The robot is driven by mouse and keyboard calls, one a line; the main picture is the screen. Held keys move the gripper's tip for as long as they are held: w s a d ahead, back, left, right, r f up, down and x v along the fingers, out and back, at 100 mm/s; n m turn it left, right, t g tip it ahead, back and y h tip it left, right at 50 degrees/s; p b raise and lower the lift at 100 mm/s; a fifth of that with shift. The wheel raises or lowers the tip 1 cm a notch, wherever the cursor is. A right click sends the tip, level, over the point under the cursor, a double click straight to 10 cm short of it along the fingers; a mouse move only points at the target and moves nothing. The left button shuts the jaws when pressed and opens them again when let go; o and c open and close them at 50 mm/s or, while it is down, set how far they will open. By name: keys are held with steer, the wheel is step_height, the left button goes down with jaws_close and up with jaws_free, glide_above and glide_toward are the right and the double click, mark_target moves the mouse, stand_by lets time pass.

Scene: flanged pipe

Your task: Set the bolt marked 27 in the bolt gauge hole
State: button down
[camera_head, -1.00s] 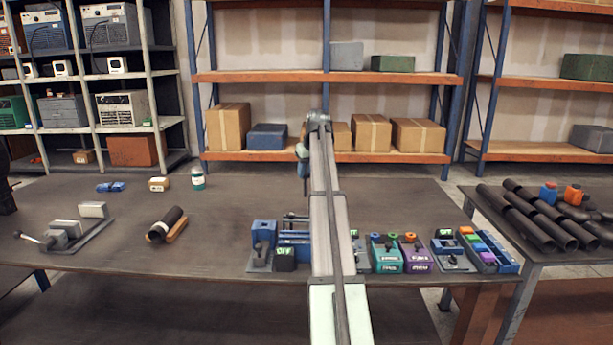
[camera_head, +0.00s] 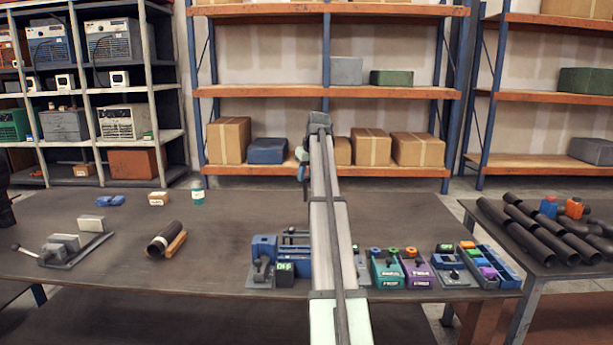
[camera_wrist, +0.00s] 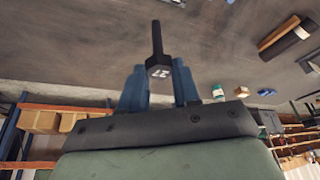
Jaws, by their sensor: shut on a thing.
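The bolt marked 27 (camera_wrist: 158,69) shows in the wrist view, a black bolt with white digits on its head. My gripper (camera_wrist: 158,88) is shut on it, with the head between the two blue fingers and the shank sticking out away from them. In the head view my gripper (camera_head: 302,163) is high above the table, at the left of my arm's end. I cannot tell which fixture holds the bolt gauge hole. A blue fixture with a green display (camera_head: 285,267) and a smaller grey-blue one (camera_head: 449,262) stand near the front edge.
A teal box (camera_head: 387,270) and a purple box (camera_head: 418,272) stand between the fixtures. A bin of coloured parts (camera_head: 488,266) is at the right. A clamp (camera_head: 68,247) and a pipe on a wooden cradle (camera_head: 166,239) are at the left. My arm hides part of the table.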

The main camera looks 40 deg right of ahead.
steer(key=w+a+f, duration=0.3)
steer(key=a+f, duration=0.1)
steer(key=a, duration=0.3)
steer(key=w+a+f, duration=0.3)
steer(key=a+f, duration=0.2)
steer(key=a, duration=0.2)
steer(key=shift+a+f, duration=0.25)
steer(key=shift+a, duration=0.05)
steer(key=shift+f, duration=0.1)
stand_by(0.5)
steer(key=shift+f, duration=1.1)
steer(key=shift+f, duration=0.2)
steer(key=shift+f, duration=2)
steer(key=shift+f, duration=1.65)
stand_by(0.3)
